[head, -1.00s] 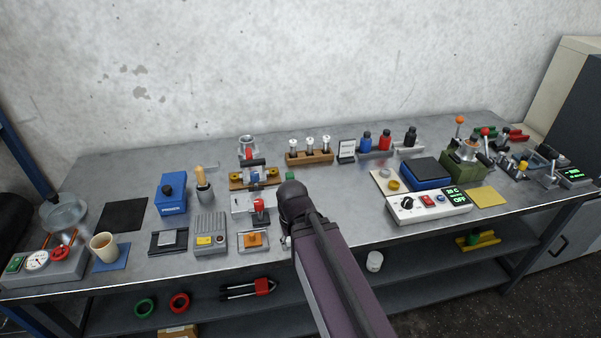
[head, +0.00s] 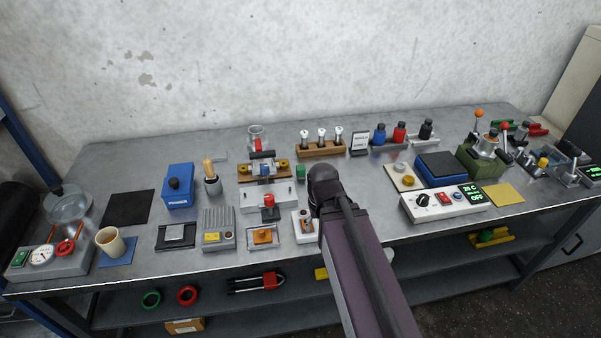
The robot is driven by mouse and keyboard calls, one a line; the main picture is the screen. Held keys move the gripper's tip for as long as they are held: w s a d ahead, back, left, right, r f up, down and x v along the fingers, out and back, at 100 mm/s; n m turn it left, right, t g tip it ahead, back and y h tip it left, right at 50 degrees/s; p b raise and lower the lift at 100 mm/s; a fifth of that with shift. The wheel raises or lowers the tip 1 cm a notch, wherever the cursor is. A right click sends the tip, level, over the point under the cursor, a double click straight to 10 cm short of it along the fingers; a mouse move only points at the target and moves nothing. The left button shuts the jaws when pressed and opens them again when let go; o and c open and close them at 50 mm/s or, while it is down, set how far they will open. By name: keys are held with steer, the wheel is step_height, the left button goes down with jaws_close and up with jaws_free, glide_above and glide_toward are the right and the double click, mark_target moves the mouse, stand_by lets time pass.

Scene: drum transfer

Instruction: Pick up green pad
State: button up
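No flat green pad shows clearly. A small green cylinder-like piece (head: 300,172) stands near the middle of the bench, just left of my arm's dark joint; it is too small to tell whether it is the pad. My arm reaches over the front edge of the bench, and its dark joint covers part of the bench middle. My gripper does not show, so its hold cannot be seen.
The metal bench (head: 370,205) is crowded. A white block (head: 304,226) and an orange-topped piece (head: 263,237) lie left of my arm. A white control box (head: 445,202) stands to the right.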

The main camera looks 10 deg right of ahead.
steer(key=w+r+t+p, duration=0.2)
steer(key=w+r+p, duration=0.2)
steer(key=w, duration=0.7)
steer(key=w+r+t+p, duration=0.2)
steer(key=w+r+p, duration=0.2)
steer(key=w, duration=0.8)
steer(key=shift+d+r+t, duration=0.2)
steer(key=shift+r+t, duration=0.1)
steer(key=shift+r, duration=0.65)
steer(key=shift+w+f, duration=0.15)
steer(key=b, duration=0.7)
glide_above(301, 167)
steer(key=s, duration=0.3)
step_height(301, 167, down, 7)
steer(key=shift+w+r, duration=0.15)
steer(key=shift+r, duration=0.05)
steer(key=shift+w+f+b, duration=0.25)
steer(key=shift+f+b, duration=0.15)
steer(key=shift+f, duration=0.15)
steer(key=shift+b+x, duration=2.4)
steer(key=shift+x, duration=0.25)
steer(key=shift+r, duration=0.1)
